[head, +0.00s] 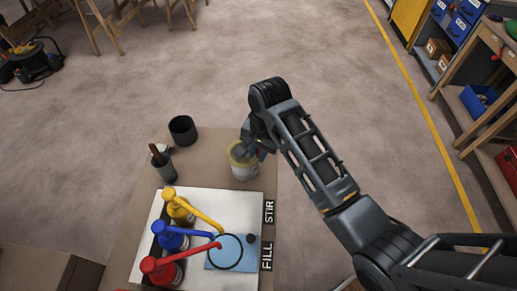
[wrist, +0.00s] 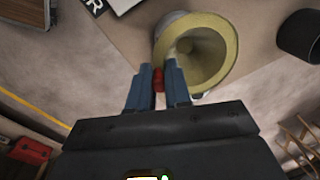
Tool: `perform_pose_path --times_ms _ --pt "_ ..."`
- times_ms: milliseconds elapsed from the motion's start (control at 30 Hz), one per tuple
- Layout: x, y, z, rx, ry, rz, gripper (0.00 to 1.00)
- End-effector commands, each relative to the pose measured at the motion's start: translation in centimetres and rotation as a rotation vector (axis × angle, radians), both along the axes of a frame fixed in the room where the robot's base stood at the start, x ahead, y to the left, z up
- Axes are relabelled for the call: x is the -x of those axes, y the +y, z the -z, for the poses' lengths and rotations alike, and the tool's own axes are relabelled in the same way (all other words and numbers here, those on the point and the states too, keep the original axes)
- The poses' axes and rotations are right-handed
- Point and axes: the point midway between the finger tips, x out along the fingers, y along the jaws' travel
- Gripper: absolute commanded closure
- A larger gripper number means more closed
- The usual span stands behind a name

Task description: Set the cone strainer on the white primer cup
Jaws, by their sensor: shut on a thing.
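The cone strainer (wrist: 222,75), a pale yellow cone with a wide rim, is at my gripper (wrist: 158,85) in the wrist view. The gripper's two blue fingers are shut on its small red tab (wrist: 158,79). In the head view the strainer's yellow rim (head: 231,153) shows at the top of the white primer cup (head: 243,173), partly hidden by my gripper (head: 245,157). The cup stands upright on the brown table. A pale part of the cup (wrist: 171,18) shows behind the strainer in the wrist view. I cannot tell whether the strainer rests on the cup.
A black cup (head: 183,130) and a grey pot with a stick (head: 163,168) stand left of the primer cup.

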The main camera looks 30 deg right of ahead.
Motion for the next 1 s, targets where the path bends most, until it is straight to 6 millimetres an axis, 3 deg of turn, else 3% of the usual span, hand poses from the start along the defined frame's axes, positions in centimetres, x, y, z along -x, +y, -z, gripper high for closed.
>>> perform_pose_path --times_ms 433,467,500,733,900,1000 --pt "0.00 0.00 0.02 0.000 0.000 0.000 1.00" --pt "0.00 0.00 0.02 0.000 0.000 0.000 0.79" --pt "0.00 0.00 0.02 0.000 0.000 0.000 0.75" --pt "0.00 0.00 0.02 0.000 0.000 0.000 0.53" --pt "0.00 0.00 0.02 0.000 0.000 0.000 0.52" --pt "0.00 0.01 0.03 0.000 0.000 0.000 0.44"
